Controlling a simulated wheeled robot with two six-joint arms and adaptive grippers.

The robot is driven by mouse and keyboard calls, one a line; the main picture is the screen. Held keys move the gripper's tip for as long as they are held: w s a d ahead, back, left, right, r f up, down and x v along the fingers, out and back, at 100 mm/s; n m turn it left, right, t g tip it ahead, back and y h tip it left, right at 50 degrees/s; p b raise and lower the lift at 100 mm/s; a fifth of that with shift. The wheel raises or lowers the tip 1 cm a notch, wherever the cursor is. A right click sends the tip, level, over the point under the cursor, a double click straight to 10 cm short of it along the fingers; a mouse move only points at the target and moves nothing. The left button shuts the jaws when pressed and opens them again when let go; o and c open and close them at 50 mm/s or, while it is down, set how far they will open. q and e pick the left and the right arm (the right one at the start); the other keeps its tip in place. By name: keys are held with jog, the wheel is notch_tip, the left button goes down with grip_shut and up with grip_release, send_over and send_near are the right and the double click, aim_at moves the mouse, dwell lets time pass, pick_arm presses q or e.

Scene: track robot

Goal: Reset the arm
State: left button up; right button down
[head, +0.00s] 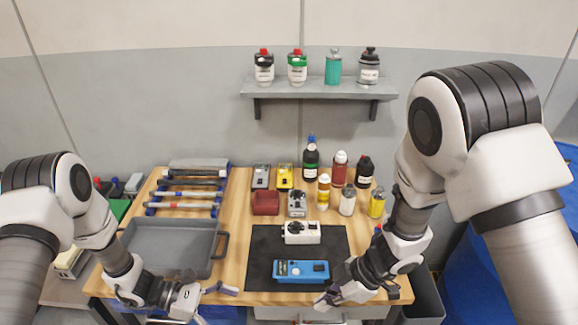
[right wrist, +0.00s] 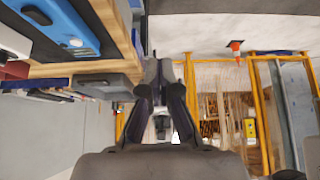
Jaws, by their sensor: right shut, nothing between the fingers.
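My right gripper (head: 327,298) is at the front edge of the workbench, right of the blue device, with its arm coming down from the right. In the right wrist view its fingers (right wrist: 160,75) are together with nothing between them. My left gripper (head: 212,299) is low at the front edge, below the grey tray. Nothing shows in its hold, and its finger gap is unclear.
The wooden workbench (head: 235,258) holds a grey tray (head: 170,246), a black mat (head: 260,247) with a blue device (head: 301,271) and a white device (head: 301,232), and several bottles at the back right. A wall shelf (head: 318,89) holds more bottles.

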pick_arm(q)
jog(key=s+f+m+g+y+b, duration=0.1)
jog(key=s+f+m+g+y, duration=0.2)
jog(key=s, duration=0.6)
jog(key=s+f+m+g+y+b, duration=0.1)
jog(key=s+f+g+b, duration=0.2)
jog(key=s, duration=0.5)
pick_arm(e)
jog(key=s+d+f+m+h, duration=0.1)
jog(key=s+d+f+m, duration=0.3)
jog(key=s+f+m, duration=0.4)
jog(key=s+d+f+m, duration=0.35)
jog(key=s+f, duration=0.25)
jog(key=f, duration=0.4)
pick_arm(q)
jog(key=s+a+f+m+g+y, duration=0.1)
jog(key=s+a+f+m+y, duration=0.65)
jog(key=s+a, duration=0.35)
jog(key=w+m+t+y, duration=0.2)
jog(key=w+m+t, duration=0.4)
jog(key=w+t, duration=0.1)
jog(key=shift+w+a+f, duration=0.3)
jog(key=shift+w+f, duration=0.1)
pick_arm(e)
jog(key=s+d+f+m+h, duration=0.1)
jog(key=s+d+m+h, duration=0.4)
jog(key=d, duration=0.5)
jog(key=shift+s+f+m+h, duration=0.25)
jog(key=shift+s+m+h, duration=0.2)
jog(key=shift+m, duration=0.4)
